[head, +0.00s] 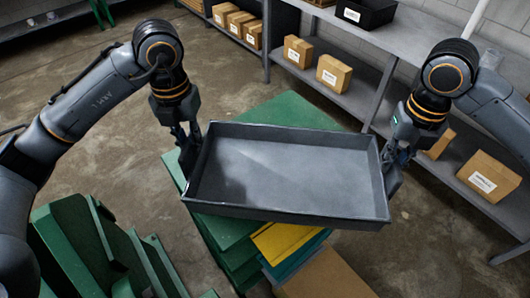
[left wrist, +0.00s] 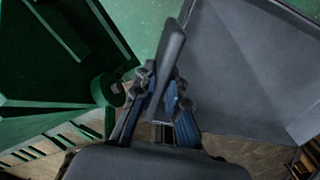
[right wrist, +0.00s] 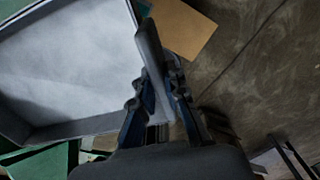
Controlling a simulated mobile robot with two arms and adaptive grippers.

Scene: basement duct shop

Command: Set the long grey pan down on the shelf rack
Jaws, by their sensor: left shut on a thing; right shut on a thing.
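The long grey pan (head: 290,175) is a shallow, empty rectangular tray in the middle of the head view, held above a green surface. My left gripper (head: 187,145) is shut on the pan's left end wall, and my right gripper (head: 388,165) is shut on its right end wall. The pan's wall runs between the fingers in the left wrist view (left wrist: 160,95) and in the right wrist view (right wrist: 160,90). The pan looks slightly tilted in the picture. The grey shelf rack (head: 355,100) stands behind and to the right, with boxes on its shelves.
Cardboard boxes (head: 333,73) and a black bin (head: 364,13) occupy parts of the rack. A green stand (head: 290,112) is under the pan, with a yellow piece (head: 285,240) and a cardboard box (head: 330,277) at its front. Green angular pieces (head: 85,245) are at the lower left. Concrete floor is open between.

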